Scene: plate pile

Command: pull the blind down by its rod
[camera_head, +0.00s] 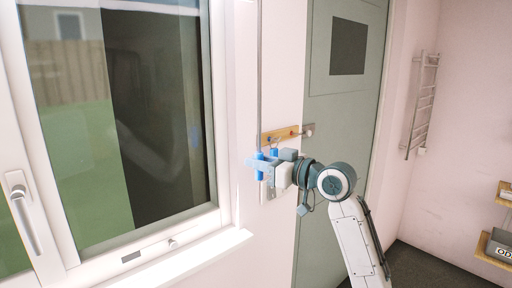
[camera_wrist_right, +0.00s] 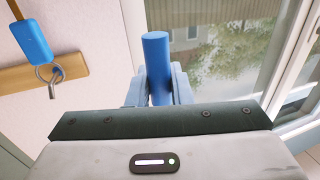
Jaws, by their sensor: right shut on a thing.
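A thin grey rod (camera_head: 259,70) hangs down the wall just right of the window. Its lower end is a blue handle (camera_head: 259,173), which shows in the right wrist view as an upright blue cylinder (camera_wrist_right: 155,55). My right gripper (camera_head: 263,164) is shut around this handle. In the right wrist view its fingers (camera_wrist_right: 158,88) close on both sides of the cylinder. The blind's cloth cannot be clearly made out. My left gripper is not in view.
The window (camera_head: 150,120) has a white frame and sill left of the rod. A wooden hook rack (camera_head: 282,134) is on the wall close by, with a blue tag (camera_wrist_right: 32,40) and ring near it. A grey-green door (camera_head: 345,110) stands to the right.

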